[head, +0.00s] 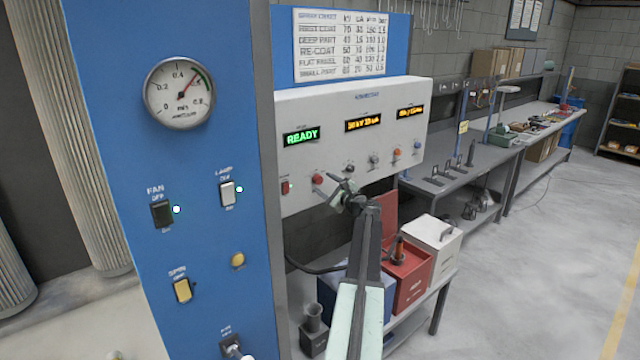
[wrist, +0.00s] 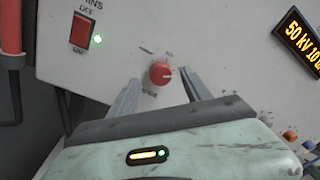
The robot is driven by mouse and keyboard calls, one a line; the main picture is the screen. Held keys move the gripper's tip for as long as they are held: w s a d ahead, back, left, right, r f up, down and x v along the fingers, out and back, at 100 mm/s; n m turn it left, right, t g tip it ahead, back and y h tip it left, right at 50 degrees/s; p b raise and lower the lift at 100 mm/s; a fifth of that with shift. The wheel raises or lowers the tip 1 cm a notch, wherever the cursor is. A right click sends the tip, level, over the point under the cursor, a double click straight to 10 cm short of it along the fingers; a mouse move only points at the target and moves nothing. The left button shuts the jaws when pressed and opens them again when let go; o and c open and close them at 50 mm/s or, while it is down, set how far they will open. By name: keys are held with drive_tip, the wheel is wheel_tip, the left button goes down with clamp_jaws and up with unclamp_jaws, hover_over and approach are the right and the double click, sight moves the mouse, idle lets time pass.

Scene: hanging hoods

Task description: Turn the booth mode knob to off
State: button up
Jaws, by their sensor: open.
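A red round knob (wrist: 160,72) on the white control box shows in the wrist view, with a pale mark pointing to the right. Small lettering around it is too blurred to read, so I cannot confirm that it is the booth mode knob. It also shows in the head view (head: 317,179), left of my gripper (head: 345,188). In the wrist view my gripper (wrist: 160,80) is open, its two fingers pointing toward the panel on either side of the red knob. I see nothing held, and contact with the knob cannot be told.
A red rocker switch (wrist: 80,29) with a lit green lamp is up-left of the knob. The control box (head: 350,110) reads READY, with more knobs to the right. The blue panel (head: 215,290) with switches stands left. Below is a red case (head: 408,285).

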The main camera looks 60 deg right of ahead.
sight(319, 181)
drive_tip(key=x, duration=0.3)
